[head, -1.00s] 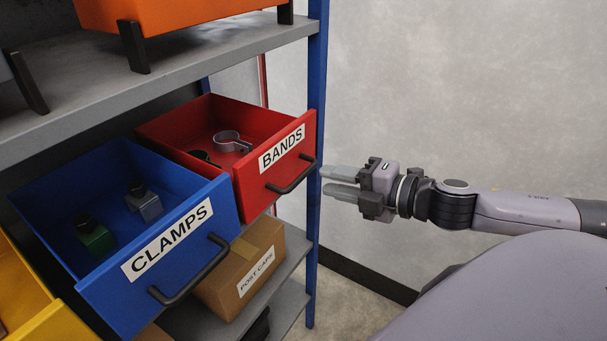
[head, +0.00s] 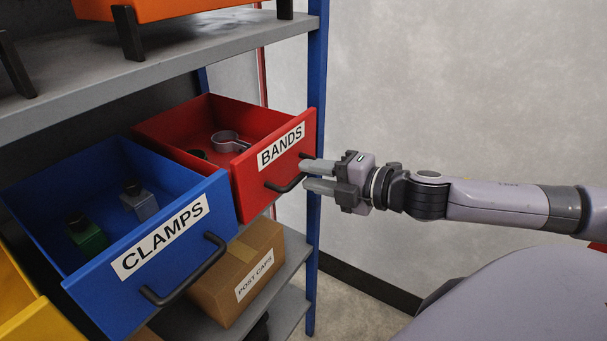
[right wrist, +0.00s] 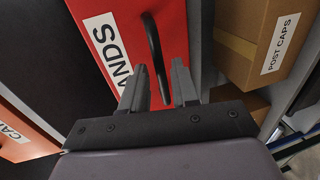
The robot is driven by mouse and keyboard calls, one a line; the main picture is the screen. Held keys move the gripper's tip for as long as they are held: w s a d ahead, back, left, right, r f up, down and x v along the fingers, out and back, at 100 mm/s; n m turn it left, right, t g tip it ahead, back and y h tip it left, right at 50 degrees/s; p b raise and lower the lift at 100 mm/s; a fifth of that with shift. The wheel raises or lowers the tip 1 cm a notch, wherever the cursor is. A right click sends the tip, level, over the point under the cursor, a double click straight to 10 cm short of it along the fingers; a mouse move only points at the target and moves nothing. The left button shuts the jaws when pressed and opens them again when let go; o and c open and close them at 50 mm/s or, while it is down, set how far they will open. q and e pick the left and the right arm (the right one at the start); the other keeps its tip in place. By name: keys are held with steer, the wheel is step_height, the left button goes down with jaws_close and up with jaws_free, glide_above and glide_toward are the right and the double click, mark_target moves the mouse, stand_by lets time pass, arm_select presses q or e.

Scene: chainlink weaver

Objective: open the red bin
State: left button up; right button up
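The red bin (head: 252,185), labelled BANDS, sits on the shelf pulled out like a drawer, with its open top showing. A grey clear ring-shaped band and a dark item lie inside. Its black bar handle (head: 285,186) is on the front face and also shows in the right wrist view (right wrist: 154,45). My right gripper (head: 304,175) is open at the right end of this handle. In the right wrist view the handle's near end lies between the two spread fingers (right wrist: 159,68); contact cannot be told. My left gripper is not in view.
A blue bin (head: 200,262) labelled CLAMPS is pulled out to the left, with a yellow bin (head: 22,318) beyond it. A POST CAPS box (head: 225,278) stands below. A blue shelf post (head: 316,120) rises just behind the right gripper.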

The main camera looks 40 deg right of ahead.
steer(key=shift+p+x, duration=0.35)
steer(key=shift+x, duration=0.9)
jaws_close()
